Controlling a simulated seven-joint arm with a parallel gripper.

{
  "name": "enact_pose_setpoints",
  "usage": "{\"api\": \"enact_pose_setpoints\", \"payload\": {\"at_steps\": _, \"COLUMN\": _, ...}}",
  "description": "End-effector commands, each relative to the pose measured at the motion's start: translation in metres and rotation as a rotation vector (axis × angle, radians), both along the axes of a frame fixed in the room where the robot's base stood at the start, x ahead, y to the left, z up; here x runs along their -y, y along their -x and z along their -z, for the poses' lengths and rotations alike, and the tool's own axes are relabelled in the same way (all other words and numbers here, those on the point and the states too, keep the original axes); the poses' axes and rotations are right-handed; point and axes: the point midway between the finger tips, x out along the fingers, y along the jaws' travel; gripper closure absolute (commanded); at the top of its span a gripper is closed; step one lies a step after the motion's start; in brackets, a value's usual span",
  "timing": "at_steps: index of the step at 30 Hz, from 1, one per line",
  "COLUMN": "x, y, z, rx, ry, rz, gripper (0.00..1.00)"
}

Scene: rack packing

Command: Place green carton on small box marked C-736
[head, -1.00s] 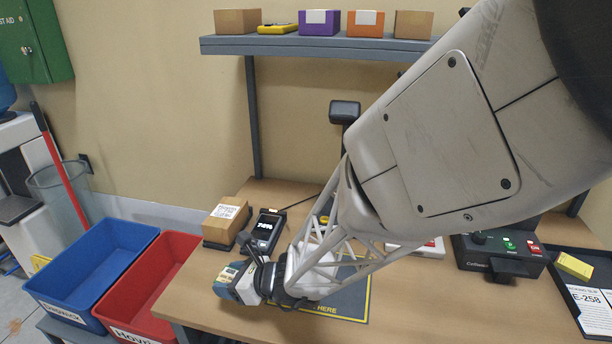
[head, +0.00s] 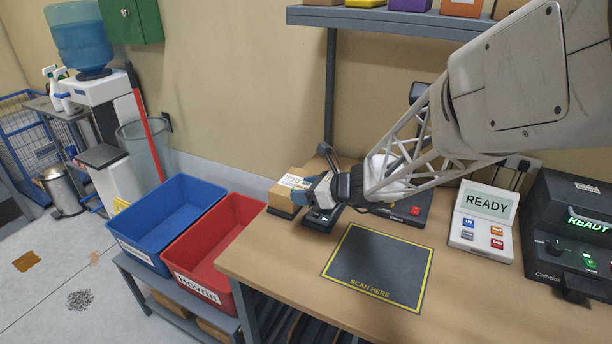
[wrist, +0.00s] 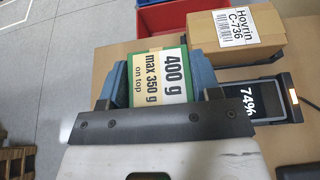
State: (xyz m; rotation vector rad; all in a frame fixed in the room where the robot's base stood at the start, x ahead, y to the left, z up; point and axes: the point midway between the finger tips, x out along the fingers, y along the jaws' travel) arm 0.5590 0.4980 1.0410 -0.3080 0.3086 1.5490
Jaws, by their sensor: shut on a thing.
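The green carton (wrist: 160,62) shows in the wrist view, with a label reading "400 g, max 350 g on top". My gripper (wrist: 160,80) is shut on it, one blue finger at each side. The small brown box marked C-736 (wrist: 236,35) is just beyond and to the right of the carton there. In the head view the box (head: 286,196) sits at the table's left back part, and my gripper (head: 313,192) is right beside it, over the display device. In that view my gripper hides the carton.
A black device with a display (wrist: 248,100) stands beside the box. Blue (head: 190,190) and red (head: 196,285) bins stand left of the table. The dark scan mat (head: 375,265) is clear. A READY panel (head: 483,215) stands at the right.

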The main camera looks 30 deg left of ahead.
Motion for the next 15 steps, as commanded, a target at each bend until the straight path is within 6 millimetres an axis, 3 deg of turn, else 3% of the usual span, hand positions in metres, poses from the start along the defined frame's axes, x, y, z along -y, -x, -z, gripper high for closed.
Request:
{"api": "enact_pose_setpoints", "payload": {"at_steps": 8, "x": -0.007, "y": -0.008, "z": 0.001, "rx": 0.001, "ry": -0.001, "rz": 0.000, "gripper": 0.80}}
{"api": "enact_pose_setpoints", "payload": {"at_steps": 15, "x": -0.026, "y": -0.029, "z": 0.003, "rx": 0.001, "ry": -0.001, "rz": 0.000, "gripper": 0.80}}
